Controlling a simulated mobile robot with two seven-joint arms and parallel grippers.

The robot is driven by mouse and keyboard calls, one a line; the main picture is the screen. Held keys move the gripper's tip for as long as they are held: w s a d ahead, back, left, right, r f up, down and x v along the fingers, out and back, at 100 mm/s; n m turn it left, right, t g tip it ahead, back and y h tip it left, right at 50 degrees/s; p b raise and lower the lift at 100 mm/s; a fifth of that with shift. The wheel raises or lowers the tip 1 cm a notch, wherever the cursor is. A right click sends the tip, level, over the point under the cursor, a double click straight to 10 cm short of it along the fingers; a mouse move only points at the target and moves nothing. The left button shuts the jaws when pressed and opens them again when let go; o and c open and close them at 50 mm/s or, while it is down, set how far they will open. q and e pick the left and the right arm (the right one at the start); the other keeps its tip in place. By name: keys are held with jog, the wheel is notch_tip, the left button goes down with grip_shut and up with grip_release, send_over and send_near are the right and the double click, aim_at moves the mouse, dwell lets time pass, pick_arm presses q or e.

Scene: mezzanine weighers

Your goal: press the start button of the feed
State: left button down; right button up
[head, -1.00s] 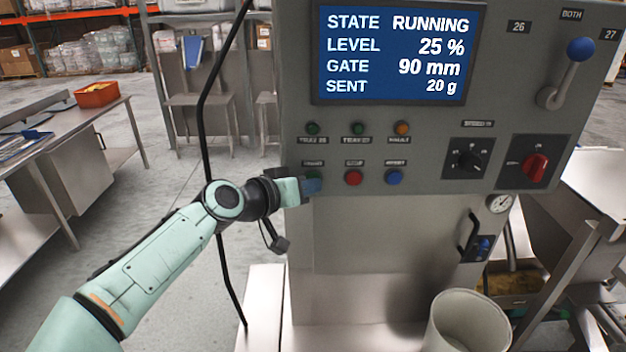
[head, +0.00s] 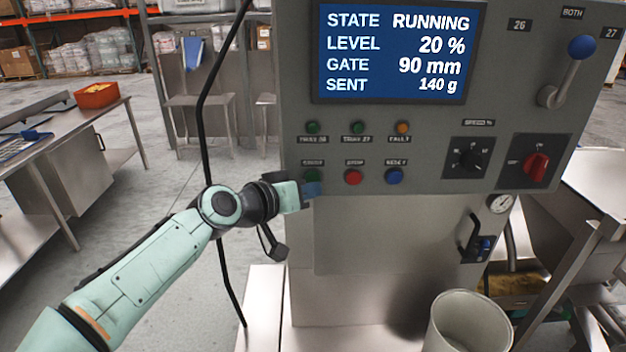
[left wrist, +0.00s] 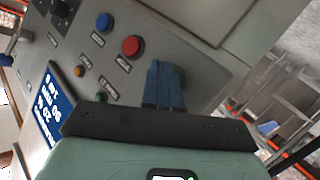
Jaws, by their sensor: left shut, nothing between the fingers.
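The grey control panel (head: 430,120) faces me, with a screen (head: 398,52) reading STATE RUNNING, LEVEL 20 %, GATE 90 mm, SENT 140 g. The green start button (head: 312,174) sits at the left of the lower button row, partly covered by my gripper. My left gripper (head: 313,188) is shut and empty, its blue fingertips at the lower edge of that button. My right gripper is not in view.
A red stop button (head: 353,177) and a blue reset button (head: 394,176) are to the right. Above are several lamps, and further right are a speed knob (head: 468,159) and a red switch (head: 535,167). A pale bin (head: 468,322) stands below. A black cable (head: 203,120) hangs beside my arm.

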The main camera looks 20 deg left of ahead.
pick_arm(q)
jog(key=shift+s, duration=0.15)
jog(key=s, duration=0.2)
jog(key=s+d, duration=0.1)
jog(key=s, duration=0.1)
jog(key=shift+s+d+b, duration=0.2)
jog(key=shift+s+b, duration=0.1)
jog(key=shift+b, duration=0.05)
dwell(0.3)
